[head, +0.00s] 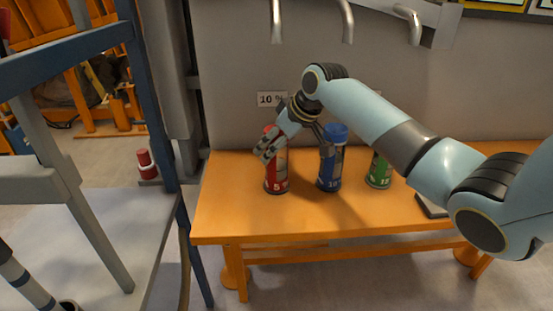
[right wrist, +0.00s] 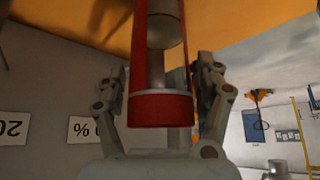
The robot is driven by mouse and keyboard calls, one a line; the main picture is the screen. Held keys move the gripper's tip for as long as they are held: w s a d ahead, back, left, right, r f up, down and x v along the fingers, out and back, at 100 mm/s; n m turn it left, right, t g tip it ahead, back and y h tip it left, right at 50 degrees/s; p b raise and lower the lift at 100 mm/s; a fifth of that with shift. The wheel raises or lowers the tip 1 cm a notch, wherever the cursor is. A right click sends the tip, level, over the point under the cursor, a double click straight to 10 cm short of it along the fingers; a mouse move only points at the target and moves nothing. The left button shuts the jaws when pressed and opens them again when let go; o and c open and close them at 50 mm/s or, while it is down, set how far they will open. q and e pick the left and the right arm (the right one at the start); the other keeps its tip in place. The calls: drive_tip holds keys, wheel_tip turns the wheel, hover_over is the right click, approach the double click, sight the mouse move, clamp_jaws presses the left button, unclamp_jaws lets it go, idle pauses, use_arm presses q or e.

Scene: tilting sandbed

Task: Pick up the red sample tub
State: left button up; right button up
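The red sample tub (head: 277,178), a tall cylinder marked 5, stands upright on the orange table (head: 225,222) at its left part. My right gripper (head: 267,151) is at its upper end and hides part of it. In the right wrist view the tub (right wrist: 162,108) lies between the two fingers of my right gripper (right wrist: 162,80), its red end towards the palm. The fingers are on both sides of the tub, with what looks like a narrow gap at each tip, so the gripper looks open. My left gripper is not in view.
A blue tub (head: 331,166) stands close right of the red one, under my right wrist. A green tub (head: 379,171) stands farther right. A wall with a 10 % label (head: 272,99) is behind. A blue frame post (head: 150,95) stands left of the table.

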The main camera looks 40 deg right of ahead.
drive_tip(key=c, duration=1.1)
drive_tip(key=shift+r, duration=0.15)
